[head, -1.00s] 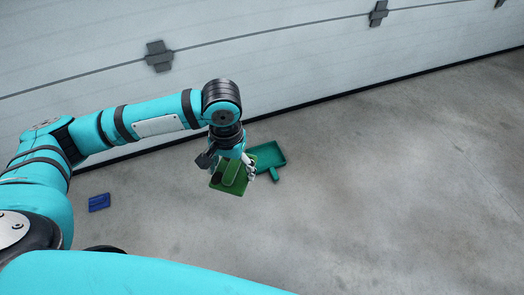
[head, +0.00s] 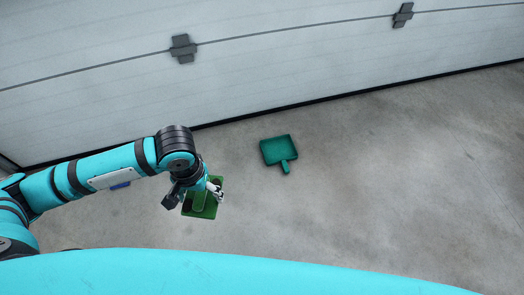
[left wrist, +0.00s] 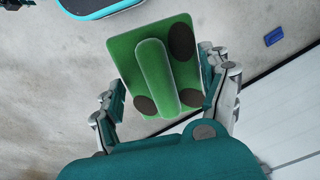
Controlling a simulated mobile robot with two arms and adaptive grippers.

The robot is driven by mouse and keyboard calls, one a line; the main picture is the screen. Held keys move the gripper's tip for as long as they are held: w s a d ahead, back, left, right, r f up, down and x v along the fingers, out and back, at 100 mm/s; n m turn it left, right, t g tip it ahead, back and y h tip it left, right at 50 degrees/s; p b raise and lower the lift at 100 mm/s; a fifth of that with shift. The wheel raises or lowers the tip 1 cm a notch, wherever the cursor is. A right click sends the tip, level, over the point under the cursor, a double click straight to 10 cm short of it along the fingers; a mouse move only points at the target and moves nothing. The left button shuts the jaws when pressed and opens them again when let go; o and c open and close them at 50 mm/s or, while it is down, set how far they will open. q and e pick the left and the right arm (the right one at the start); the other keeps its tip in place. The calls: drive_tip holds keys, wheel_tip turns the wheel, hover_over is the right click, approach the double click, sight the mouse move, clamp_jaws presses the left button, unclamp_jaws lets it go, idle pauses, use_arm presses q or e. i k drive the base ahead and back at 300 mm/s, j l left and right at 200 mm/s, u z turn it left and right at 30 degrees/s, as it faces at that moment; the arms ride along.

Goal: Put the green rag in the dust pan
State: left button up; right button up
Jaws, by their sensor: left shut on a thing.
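The green rag (head: 203,203) is a flat square with a raised strip and dark round spots. My left gripper (head: 198,190) is shut on it and holds it; in the left wrist view the rag (left wrist: 155,62) lies between the two fingers of the gripper (left wrist: 160,95). The teal dust pan (head: 279,150) lies on the floor, right of and beyond the gripper, its handle pointing toward me. The rag and the pan are apart. My right gripper is not in view.
A blue object (left wrist: 275,37) lies on the floor; in the head view (head: 120,185) my left arm partly hides it. A white panelled wall (head: 300,60) stands behind the pan. The concrete floor (head: 400,180) to the right is clear.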

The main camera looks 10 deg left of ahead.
sight(286, 166)
drive_tip(key=i+l+u, duration=0.6)
drive_tip(key=l, duration=0.4)
drive_tip(key=i+l+u, duration=0.2)
drive_tip(key=l, duration=0.2)
drive_tip(key=i, duration=0.05)
